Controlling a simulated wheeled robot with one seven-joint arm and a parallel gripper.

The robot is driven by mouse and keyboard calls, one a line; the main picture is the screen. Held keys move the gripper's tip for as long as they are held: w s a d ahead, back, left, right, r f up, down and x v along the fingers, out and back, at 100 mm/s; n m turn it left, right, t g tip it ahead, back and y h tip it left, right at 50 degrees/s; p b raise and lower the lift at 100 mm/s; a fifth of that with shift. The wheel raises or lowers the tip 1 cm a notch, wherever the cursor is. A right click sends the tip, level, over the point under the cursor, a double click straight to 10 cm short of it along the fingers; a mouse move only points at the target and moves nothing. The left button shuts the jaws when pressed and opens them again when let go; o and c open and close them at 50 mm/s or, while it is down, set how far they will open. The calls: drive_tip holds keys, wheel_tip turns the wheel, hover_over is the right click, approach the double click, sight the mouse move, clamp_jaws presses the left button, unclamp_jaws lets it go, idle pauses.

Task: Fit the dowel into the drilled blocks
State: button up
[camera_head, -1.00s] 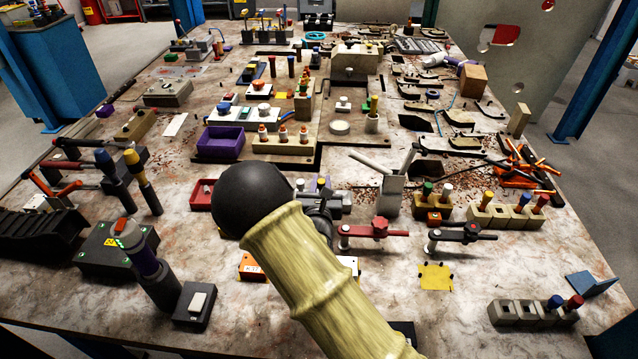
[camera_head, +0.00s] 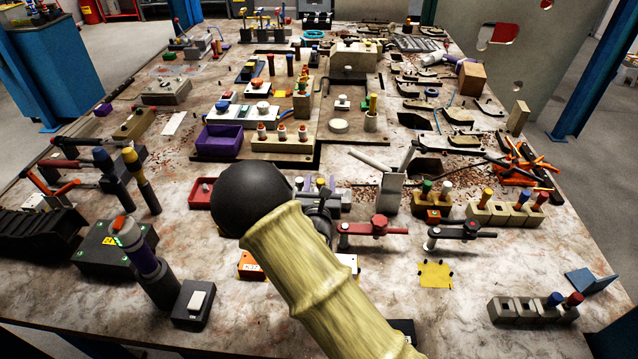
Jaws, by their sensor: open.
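Blocks with holes and coloured pegs stand on the right of the table. A tan row (camera_head: 478,211) holds pegs with yellow, blue and red tops. A front-right row (camera_head: 504,311) has blue-topped (camera_head: 555,300) and red-topped (camera_head: 573,300) pegs at its right end and open holes at its left. A small block (camera_head: 432,211) holds green-topped and white-topped pegs. I cannot tell which peg is the task's dowel. My yellowish arm with its black ball joint crosses the front middle.
Red (camera_head: 378,228) and dark (camera_head: 470,231) clamps stand right of my arm. A grey holder (camera_head: 391,192) with rods is behind them. Bare tabletop surrounds the note.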

drive_tip(key=shift+r, duration=0.1)
wheel_tip(320, 180, up, 10)
drive_tip(key=shift+f, duration=0.1)
idle(0.4)
idle(0.9)
